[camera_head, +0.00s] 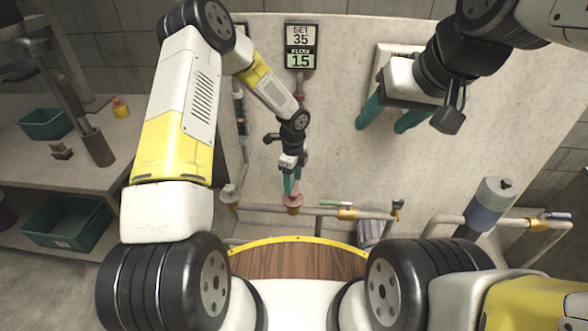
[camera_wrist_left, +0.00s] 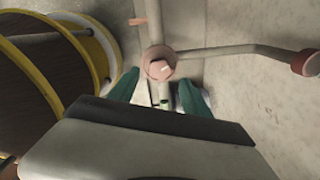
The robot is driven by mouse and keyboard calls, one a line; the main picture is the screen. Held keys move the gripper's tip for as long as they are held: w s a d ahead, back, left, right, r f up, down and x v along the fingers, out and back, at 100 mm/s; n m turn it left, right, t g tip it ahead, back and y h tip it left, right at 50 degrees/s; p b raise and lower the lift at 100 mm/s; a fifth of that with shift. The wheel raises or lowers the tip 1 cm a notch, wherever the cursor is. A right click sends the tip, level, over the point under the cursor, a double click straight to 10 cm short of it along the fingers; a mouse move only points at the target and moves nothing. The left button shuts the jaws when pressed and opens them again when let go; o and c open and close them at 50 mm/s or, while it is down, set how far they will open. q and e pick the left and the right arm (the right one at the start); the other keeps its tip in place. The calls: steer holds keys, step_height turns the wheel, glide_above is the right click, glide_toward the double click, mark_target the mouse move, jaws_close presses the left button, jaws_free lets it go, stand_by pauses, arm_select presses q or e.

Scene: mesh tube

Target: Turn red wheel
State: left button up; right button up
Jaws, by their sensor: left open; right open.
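The red wheel (camera_head: 293,199), pinkish-red and round, sits on a brass fitting on the low pipe by the wall in the head view. It also shows in the left wrist view (camera_wrist_left: 160,68), just beyond the fingertips. My left gripper (camera_head: 291,185) is open, its teal fingers pointing down close above the wheel; in the left wrist view the fingers (camera_wrist_left: 158,92) stand apart. I cannot tell whether they touch the wheel. My right gripper (camera_head: 390,120) is open and empty, in front of the wall. A sign (camera_head: 301,47) reads SET 35, FLOW 15.
The pipe (camera_head: 325,211) runs along the wall, with a brass valve (camera_head: 349,214) to the wheel's right. A grey cylinder (camera_head: 490,206) stands further right on more piping. A bench at left carries a teal bin (camera_head: 46,124), with another bin (camera_head: 68,222) below.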

mark_target(293, 195)
arm_select(q)
steer(key=shift+f, duration=2.25)
jaws_close()
